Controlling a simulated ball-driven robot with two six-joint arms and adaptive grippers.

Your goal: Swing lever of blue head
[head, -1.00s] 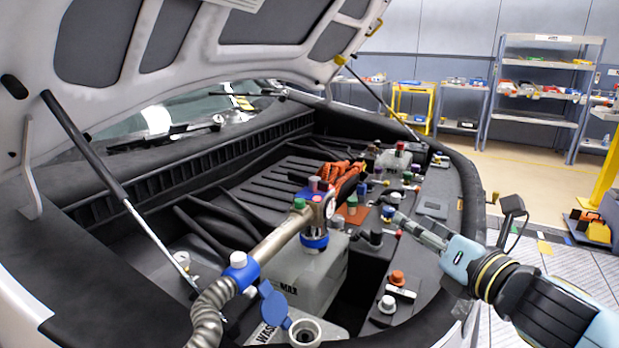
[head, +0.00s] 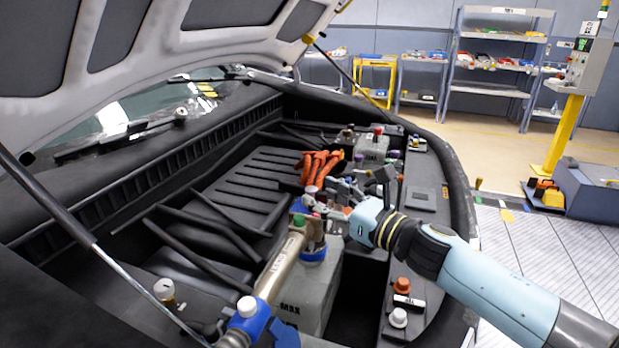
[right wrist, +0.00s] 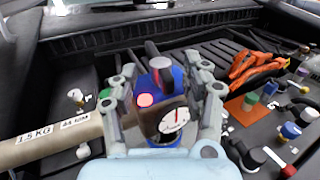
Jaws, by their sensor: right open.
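My right gripper (head: 338,196) is open, close beside the head. In the wrist view its two fingers (right wrist: 163,84) stand on either side of the head; I cannot tell whether they touch it. My left gripper is out of view.
Orange cables (head: 317,166) lie beyond the head. Orange and white caps (head: 400,305) stand at the near right of the engine bay. The raised hood (head: 130,60) and its strut (head: 75,225) bound the left side.

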